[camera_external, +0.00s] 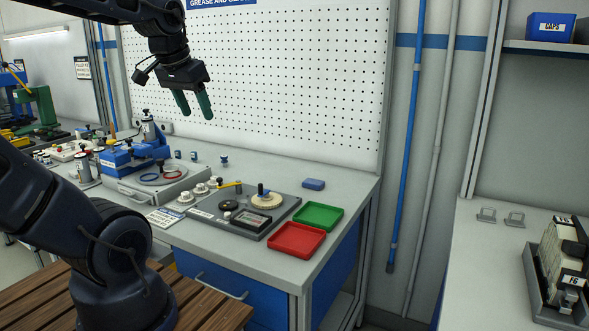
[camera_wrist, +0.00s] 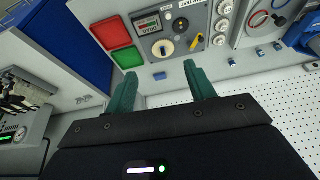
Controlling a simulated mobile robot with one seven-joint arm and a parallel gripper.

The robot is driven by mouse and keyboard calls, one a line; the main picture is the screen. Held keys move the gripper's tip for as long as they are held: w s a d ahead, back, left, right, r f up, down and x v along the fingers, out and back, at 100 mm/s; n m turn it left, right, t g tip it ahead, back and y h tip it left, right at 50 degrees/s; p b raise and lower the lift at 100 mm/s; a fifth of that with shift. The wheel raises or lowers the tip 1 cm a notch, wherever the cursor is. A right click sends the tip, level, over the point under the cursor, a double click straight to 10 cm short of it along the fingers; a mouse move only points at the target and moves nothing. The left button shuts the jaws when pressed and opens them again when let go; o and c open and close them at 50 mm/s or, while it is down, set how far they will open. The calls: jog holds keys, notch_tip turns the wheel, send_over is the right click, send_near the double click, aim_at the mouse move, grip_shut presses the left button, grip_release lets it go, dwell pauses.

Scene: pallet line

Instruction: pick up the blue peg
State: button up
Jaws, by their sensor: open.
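A small blue peg (camera_external: 261,188) stands upright on a round cream disc (camera_external: 268,201) on a dark grey panel (camera_external: 250,231) at the bench's front right. In the wrist view the blue peg (camera_wrist: 163,49) shows small, on the cream disc, beyond my fingers. My gripper (camera_external: 197,113) has two green fingers, spread apart with nothing between them. It hangs high above the bench, up and to the left of the peg in the outside view. In the wrist view my gripper (camera_wrist: 161,74) points toward the panel area.
A red tray (camera_external: 297,241) and a green tray (camera_external: 318,217) lie right of the panel. A blue block (camera_external: 313,184) and a blue-topped knob (camera_external: 224,160) stand behind it. A blue clamp device (camera_external: 135,154) is at the left. A perforated board (camera_external: 270,80) rises behind the bench.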

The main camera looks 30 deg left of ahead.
jog(key=w+a+r+m+g, duration=0.1)
jog(key=w+a, duration=0.2)
jog(key=w, duration=0.5)
jog(key=w+a+r+m, duration=0.1)
jog(key=w+a+r, duration=0.15)
jog(key=w, duration=0.55)
jog(key=m+g, duration=0.3)
jog(key=m, duration=0.1)
send_over(224, 156)
notch_tip(224, 156, down, 26)
jog(key=shift+w+f+m, duration=0.25)
jog(key=shift+f+m, duration=0.05)
jog(key=shift+f, duration=0.05)
jog(key=f, duration=1)
jog(key=shift+s+f, duration=0.1)
jog(key=shift+s, duration=0.1)
jog(key=c, duration=1)
